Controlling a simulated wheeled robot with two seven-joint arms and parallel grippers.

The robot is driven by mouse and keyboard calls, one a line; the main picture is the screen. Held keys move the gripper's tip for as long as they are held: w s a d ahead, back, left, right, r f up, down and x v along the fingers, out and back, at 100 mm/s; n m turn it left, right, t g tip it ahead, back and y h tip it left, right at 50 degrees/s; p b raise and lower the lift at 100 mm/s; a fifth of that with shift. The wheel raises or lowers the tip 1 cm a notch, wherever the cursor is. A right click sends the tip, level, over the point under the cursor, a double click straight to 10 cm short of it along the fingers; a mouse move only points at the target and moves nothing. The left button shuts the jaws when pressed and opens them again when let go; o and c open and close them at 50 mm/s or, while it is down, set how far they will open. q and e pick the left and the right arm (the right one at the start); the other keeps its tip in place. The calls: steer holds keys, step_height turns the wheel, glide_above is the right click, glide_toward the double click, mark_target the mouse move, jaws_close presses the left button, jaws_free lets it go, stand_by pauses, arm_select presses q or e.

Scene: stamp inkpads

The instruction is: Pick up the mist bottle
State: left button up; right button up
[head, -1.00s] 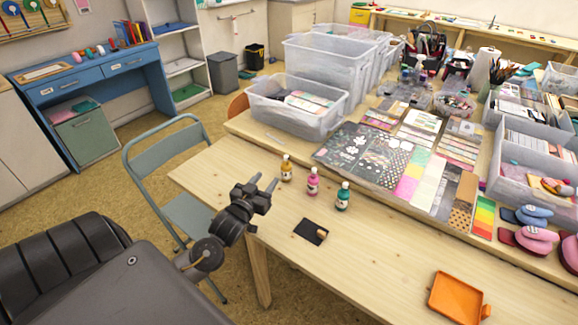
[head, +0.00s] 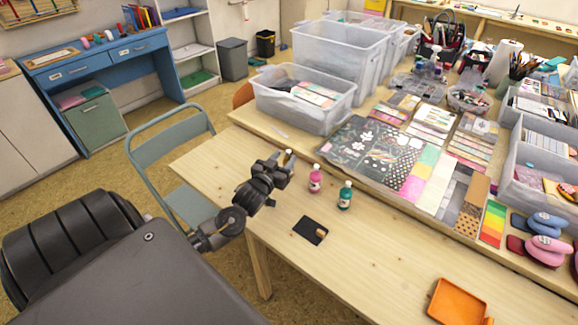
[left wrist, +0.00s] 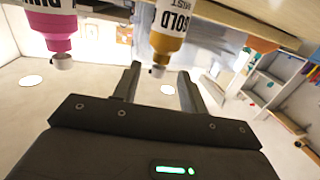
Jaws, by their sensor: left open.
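Three small mist bottles stand on the wooden table. The gold one is mostly hidden behind my left gripper (head: 282,166) in the head view. In the left wrist view, which is upside down, the gold mist bottle (left wrist: 171,35) has a readable "GOLD MIST" label, and its cap lies between the open fingers of my left gripper (left wrist: 160,82). I cannot tell whether the fingers touch it. The pink bottle (head: 315,181) stands just to its right; it also shows in the left wrist view (left wrist: 55,25). The teal bottle (head: 345,197) stands further right. My right gripper is not in view.
A black pad (head: 310,230) with a small wooden piece lies in front of the bottles. An orange tray (head: 458,302) lies at the front right. Patterned papers (head: 373,155) and clear bins (head: 305,103) fill the back. The table's middle front is clear.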

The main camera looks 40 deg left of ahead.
mark_target(287, 156)
arm_select(q)
steer(key=shift+w+a+r, duration=0.1)
steer(key=shift+w, duration=0.35)
steer(key=x, duration=0.4)
steer(key=shift+w+f+p, duration=0.2)
steer(key=shift+f+p, duration=0.05)
steer(key=shift+p, duration=0.1)
jaws_close()
